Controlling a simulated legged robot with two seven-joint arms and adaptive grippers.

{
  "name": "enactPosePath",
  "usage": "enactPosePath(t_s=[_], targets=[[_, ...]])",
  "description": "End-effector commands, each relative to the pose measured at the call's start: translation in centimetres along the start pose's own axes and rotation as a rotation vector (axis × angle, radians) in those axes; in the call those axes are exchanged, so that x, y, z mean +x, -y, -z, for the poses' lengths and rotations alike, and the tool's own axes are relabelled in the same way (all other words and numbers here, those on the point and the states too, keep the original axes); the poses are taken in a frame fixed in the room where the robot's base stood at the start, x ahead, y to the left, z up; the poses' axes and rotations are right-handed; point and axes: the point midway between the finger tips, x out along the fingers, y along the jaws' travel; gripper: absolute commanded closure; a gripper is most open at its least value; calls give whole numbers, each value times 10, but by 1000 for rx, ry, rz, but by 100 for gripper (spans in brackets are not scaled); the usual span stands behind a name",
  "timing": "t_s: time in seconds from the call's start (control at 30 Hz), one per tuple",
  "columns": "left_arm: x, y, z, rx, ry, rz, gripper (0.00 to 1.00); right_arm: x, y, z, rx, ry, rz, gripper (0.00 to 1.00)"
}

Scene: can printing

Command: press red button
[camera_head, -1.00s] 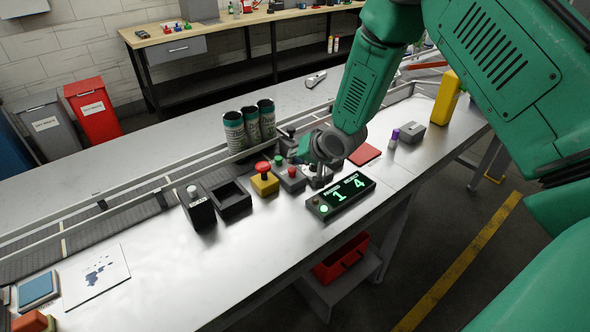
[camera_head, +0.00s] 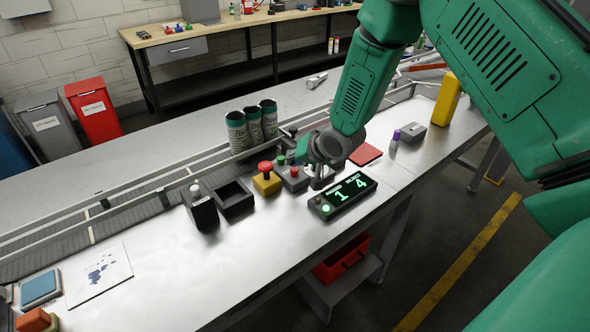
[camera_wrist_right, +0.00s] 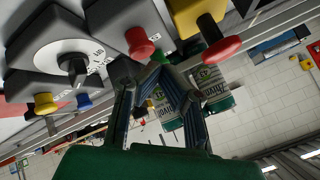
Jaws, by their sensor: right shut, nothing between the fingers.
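A small red button (camera_head: 294,171) sits on a grey box (camera_head: 291,182) in the middle of the bench. It also shows in the wrist view (camera_wrist_right: 139,43), just above my fingertips. A larger red mushroom button (camera_head: 265,166) on a yellow box (camera_head: 267,185) stands to its left; it also shows in the wrist view (camera_wrist_right: 220,52). My right gripper (camera_wrist_right: 160,62) is shut and empty, close beside the small red button. I cannot tell whether it touches the button. My right wrist partly hides the controls in the head view. My left gripper is out of view.
A display (camera_head: 342,196) reading 1 and 4 lies in front of the controls. A dial box (camera_wrist_right: 75,58) is beside the small red button. Several printed cans (camera_head: 254,123) stand behind. An open black box (camera_head: 233,200) is left.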

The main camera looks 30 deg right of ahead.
Motion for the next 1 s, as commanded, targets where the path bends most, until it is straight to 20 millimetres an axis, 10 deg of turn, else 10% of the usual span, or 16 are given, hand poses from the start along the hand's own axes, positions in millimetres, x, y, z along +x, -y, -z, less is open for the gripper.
enactPosePath(t_s=[1.0], targets=[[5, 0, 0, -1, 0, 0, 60, 6, -2, -7, 2, 1, 1, 100]])
